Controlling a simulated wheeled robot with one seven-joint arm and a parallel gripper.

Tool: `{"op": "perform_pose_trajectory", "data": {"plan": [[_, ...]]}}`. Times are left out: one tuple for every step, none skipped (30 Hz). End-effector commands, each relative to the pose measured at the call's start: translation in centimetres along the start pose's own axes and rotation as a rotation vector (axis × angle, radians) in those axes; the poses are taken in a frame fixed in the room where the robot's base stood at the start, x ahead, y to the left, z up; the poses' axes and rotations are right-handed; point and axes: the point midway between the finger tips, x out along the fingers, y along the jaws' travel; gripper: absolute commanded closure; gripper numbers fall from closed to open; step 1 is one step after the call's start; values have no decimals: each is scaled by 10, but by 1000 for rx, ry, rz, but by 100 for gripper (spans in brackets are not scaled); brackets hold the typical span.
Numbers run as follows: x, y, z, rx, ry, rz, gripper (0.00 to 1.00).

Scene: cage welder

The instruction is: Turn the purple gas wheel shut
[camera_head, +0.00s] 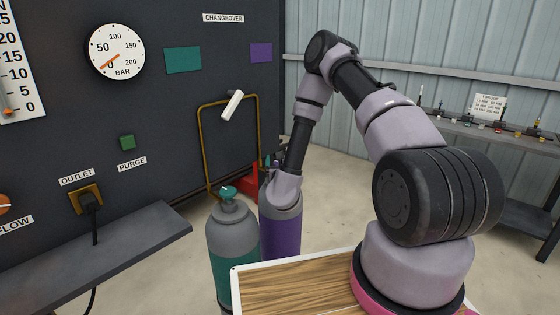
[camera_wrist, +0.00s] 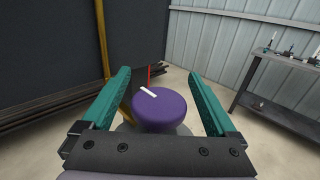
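In the head view the purple bottle (camera_head: 280,235) stands behind the teal bottle. My arm hides its wheel and most of my gripper there.
The teal bottle (camera_head: 233,258) with its teal wheel (camera_head: 228,192) stands close to the left. The dark panel (camera_head: 180,110) carries a pressure gauge (camera_head: 116,52) and a changeover lever (camera_head: 232,105). A brass-coloured rail (camera_head: 204,150) runs behind the bottles. A workbench (camera_head: 490,133) stands at the right.

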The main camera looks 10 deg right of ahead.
Motion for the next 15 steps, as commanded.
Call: {"op": "perform_pose_trajectory", "data": {"plan": [[0, 0, 0, 0, 0, 0, 8], [0, 0, 0, 0, -1, 0, 8], [0, 0, 0, 1, -1, 1, 8], [0, 0, 0, 1, -1, 1, 8], [0, 0, 1, 1, -1, 1, 8], [0, 0, 1, 1, -1, 1, 8], [0, 0, 1, 1, -1, 1, 8], [0, 1, 1, 1, -1, 1, 8], [-2, 1, 1, 1, -1, 2, 8], [-4, 2, 1, 1, -1, 3, 8], [-6, 2, 0, 1, -1, 4, 8], [-10, 2, 0, 0, 0, 5, 8], [-14, 2, 0, 0, -1, 5, 8], [-19, 3, 0, -1, 0, 7, 8], [-27, 3, 1, 0, 0, 8, 8]]}}
